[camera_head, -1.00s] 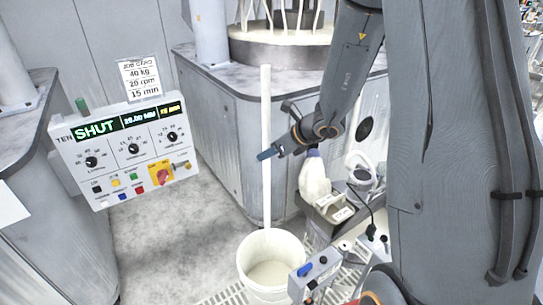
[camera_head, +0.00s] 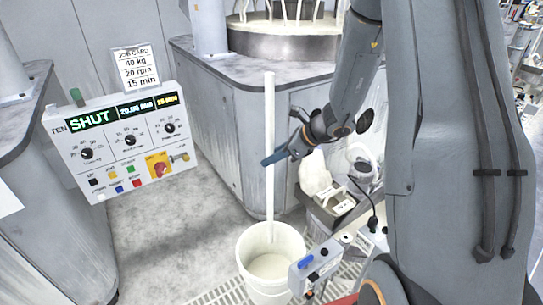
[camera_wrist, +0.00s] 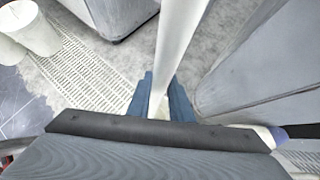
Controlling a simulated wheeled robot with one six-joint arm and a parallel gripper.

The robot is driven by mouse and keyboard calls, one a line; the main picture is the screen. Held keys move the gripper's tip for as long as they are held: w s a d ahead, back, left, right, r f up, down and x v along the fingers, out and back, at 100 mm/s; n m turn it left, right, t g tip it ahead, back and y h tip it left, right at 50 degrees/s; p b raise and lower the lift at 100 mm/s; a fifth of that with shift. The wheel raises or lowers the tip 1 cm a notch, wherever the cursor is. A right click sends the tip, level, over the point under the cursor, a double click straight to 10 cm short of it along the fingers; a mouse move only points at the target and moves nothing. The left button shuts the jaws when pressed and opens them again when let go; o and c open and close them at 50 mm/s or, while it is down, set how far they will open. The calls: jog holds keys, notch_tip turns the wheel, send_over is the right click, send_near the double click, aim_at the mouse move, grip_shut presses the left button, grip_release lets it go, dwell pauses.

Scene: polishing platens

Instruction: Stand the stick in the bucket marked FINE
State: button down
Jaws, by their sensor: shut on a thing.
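The stick (camera_head: 269,110) is a long white pole, nearly upright. My gripper (camera_head: 270,160) is shut on it around its middle, with blue fingers on both sides. In the wrist view the stick (camera_wrist: 180,35) runs up from between the fingers (camera_wrist: 160,98). A white bucket (camera_head: 250,275) with pale contents stands on the floor below. The stick's lower end overlaps the inside of the bucket's far wall in the head view. I cannot tell how deep it is. No FINE marking is readable on the bucket.
A control panel (camera_head: 118,140) reading SHUT stands at left. A grey machine cabinet (camera_head: 232,130) is behind the stick. A white jug (camera_head: 316,172) and a small grey box (camera_head: 314,268) are to the right. Open floor (camera_head: 165,240) lies left of the bucket.

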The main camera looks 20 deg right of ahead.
jog(key=shift+f+b, duration=9.6)
jog(key=shift+f, duration=2.1)
jog(key=c, duration=1.5)
grip_release()
jog(key=shift+r, duration=0.1)
jog(key=p, duration=0.1)
send_near(272, 208)
jog(key=shift+w+a+f, duration=0.25)
jog(key=shift+w+f, duration=0.15)
jog(key=shift+f, duration=0.2)
jog(key=shift+w+a+f, duration=0.25)
jog(key=shift+w+f, duration=0.2)
jog(key=shift+f, duration=0.15)
